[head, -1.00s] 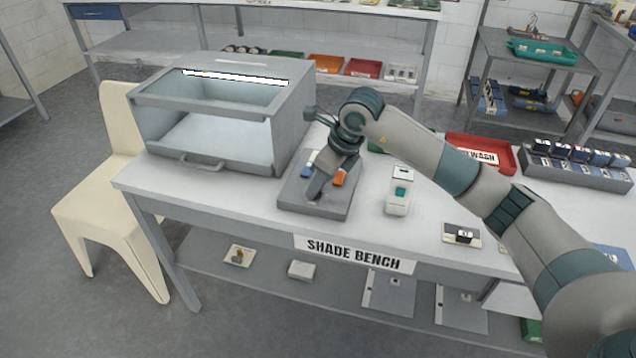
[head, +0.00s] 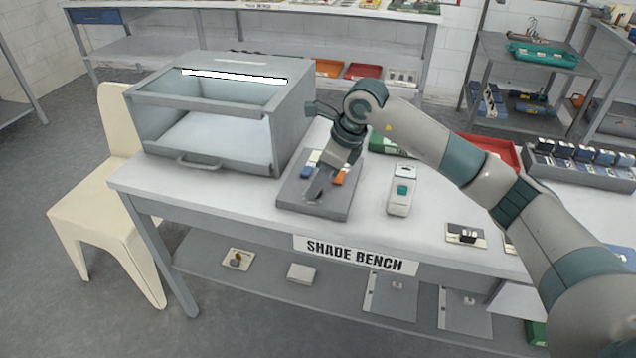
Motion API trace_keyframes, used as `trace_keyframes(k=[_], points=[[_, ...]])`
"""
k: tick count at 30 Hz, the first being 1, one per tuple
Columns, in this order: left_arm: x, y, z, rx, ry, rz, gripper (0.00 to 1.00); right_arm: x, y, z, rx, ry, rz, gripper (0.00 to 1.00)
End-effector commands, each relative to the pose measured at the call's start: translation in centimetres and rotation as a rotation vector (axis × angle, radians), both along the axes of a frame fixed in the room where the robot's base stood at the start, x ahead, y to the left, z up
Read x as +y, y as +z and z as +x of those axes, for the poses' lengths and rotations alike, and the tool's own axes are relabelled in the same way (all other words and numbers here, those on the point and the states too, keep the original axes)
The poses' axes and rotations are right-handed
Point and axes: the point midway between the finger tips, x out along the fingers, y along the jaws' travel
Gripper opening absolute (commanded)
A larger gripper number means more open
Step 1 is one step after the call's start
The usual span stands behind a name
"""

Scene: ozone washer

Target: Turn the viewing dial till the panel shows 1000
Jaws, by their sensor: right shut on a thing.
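A grey control panel (head: 334,208) lies on the bench, to the right of the light box (head: 215,115). A blue block (head: 307,172) and an orange block (head: 341,179) show on it. My right gripper (head: 318,190) reaches down onto the panel between the two blocks, and its fingers are shut on a part there. That part, which seems to be the dial, is mostly hidden by the fingers. No number can be read on the panel. The box has an open front and a lit white strip on top. My left gripper is not in view.
A white handheld device with a green screen (head: 402,190) lies right of the panel. A small plate with a dark part (head: 466,235) is farther right. A red tray (head: 490,150) and a rack of bottles (head: 580,165) stand behind my right arm. A cream chair (head: 105,200) is at the left.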

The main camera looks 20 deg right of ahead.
Motion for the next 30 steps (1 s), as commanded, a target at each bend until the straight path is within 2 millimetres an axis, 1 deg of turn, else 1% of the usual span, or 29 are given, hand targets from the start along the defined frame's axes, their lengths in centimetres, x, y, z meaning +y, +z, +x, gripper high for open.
trace_keyframes(k=[1,3,13,17,23,26,30], points=[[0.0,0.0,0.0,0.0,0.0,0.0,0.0,0.0,0.0,0.0,0.0,-0.001,0.0,0.3],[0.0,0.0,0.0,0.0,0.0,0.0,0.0,0.0,0.0,0.0,0.0,-0.001,0.0,0.44],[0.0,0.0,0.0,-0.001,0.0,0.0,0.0,0.0,0.1,0.0,0.0,-0.001,0.0,0.44],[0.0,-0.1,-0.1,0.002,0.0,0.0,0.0,-0.2,0.6,-0.1,-0.002,-0.002,0.001,0.44],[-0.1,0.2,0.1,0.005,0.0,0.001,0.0,-0.9,2.4,-0.5,-0.003,-0.003,0.0,0.44],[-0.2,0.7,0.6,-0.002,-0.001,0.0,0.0,-1.3,3.9,-0.8,-0.004,-0.002,0.0,0.44],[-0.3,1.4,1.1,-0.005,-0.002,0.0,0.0,-2.2,6.4,-1.5,-0.005,-0.003,-0.001,0.44]])
